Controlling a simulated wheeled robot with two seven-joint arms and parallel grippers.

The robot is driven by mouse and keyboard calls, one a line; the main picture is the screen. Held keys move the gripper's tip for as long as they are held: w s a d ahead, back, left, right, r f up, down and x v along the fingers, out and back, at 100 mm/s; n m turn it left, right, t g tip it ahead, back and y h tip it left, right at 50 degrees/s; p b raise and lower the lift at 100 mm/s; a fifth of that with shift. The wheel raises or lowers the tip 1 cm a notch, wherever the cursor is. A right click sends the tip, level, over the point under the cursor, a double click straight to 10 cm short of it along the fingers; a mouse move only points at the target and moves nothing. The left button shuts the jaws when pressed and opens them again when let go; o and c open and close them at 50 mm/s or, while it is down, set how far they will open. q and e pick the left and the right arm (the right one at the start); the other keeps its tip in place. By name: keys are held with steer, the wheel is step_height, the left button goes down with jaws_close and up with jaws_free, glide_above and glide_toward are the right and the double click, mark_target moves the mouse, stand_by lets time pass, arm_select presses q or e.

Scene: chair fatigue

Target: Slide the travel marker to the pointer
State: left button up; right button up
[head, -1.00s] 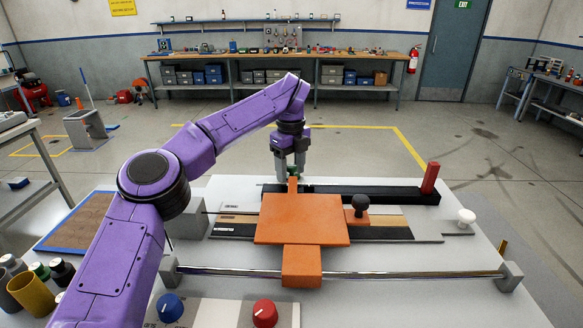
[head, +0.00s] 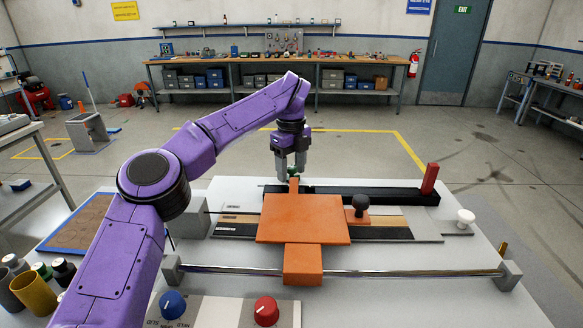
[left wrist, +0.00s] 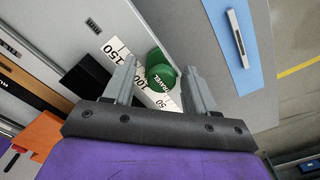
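The travel marker (left wrist: 162,72) is a green knob lettered "TRAVEL" on a white numbered scale (left wrist: 116,48) in the left wrist view. My left gripper (left wrist: 159,68) is open, its two grey fingers apart with the marker showing between and beyond their tips. I cannot tell whether they touch it. In the head view my left gripper (head: 290,174) is low behind the orange carriage (head: 303,217), and only a little green shows between its fingers. A narrow orange tab at the carriage's back may be the pointer (head: 293,188). My right gripper is not in view.
A red upright block (head: 429,178) stands on the black rail at right. A dark knob (head: 360,204) and a white knob (head: 466,216) stand right of the carriage.

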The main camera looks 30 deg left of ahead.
mark_target(291, 167)
arm_select(q)
step_height(291, 167, up, 11)
steer(key=p, duration=0.3)
steer(key=shift+f, duration=0.2)
